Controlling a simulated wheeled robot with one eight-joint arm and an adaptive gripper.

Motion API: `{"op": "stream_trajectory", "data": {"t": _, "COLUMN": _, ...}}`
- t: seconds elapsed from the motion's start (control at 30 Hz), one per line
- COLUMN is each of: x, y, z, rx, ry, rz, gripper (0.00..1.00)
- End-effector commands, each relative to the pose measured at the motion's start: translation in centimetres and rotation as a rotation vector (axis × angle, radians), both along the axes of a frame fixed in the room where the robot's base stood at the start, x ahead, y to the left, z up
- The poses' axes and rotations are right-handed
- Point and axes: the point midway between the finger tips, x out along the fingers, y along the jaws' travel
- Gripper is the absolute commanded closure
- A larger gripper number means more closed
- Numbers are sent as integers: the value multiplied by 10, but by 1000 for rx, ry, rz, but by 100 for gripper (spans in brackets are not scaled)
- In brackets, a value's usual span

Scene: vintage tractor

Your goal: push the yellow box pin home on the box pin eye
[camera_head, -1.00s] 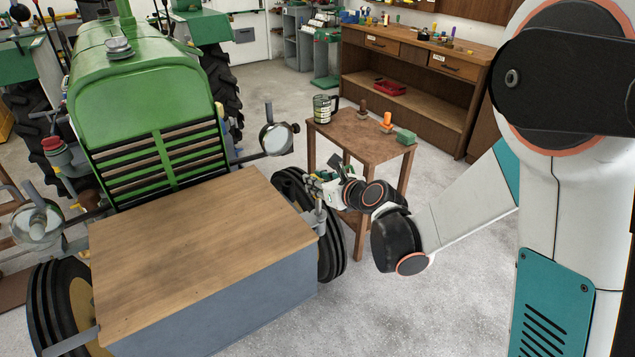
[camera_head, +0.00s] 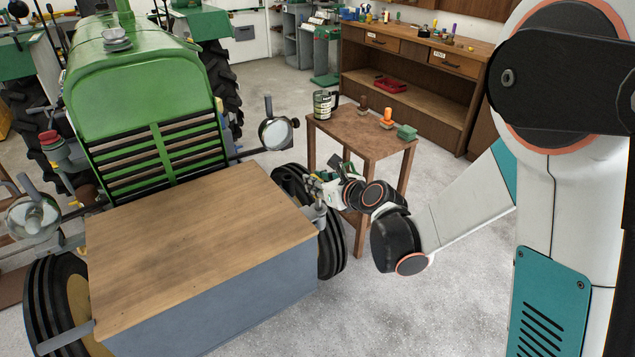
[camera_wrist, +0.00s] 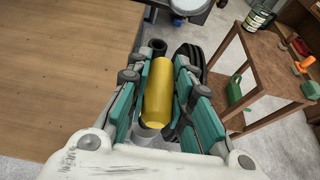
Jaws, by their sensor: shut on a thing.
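The yellow box pin (camera_wrist: 158,92) is a smooth yellow cylinder lying lengthwise between my green-padded fingers in the wrist view. My gripper (camera_wrist: 164,74) is shut on it. A grey cylindrical part (camera_wrist: 147,132) shows at the pin's near end. A dark, round, hollow-looking part (camera_wrist: 158,47) lies just past its far end; I cannot tell whether this is the box pin eye. In the head view my gripper (camera_head: 318,184) is beside the right corner of the wood-topped box, by a small grey fitting (camera_head: 319,211). How far the pin sits in the eye is hidden.
The wood-topped box (camera_head: 200,245) fills the space in front of the green tractor (camera_head: 140,95). A black tyre (camera_head: 334,245) is close beneath my gripper. A small brown table (camera_head: 350,125) with a mug and small parts stands behind it. Open floor lies to the right.

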Motion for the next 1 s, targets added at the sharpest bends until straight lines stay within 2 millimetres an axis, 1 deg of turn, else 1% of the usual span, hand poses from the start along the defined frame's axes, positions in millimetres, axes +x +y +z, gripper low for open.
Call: {"op": "stream_trajectory", "data": {"t": 1.0, "x": 0, "y": 0, "z": -24, "rx": 0, "ry": 0, "rz": 0, "gripper": 100}}
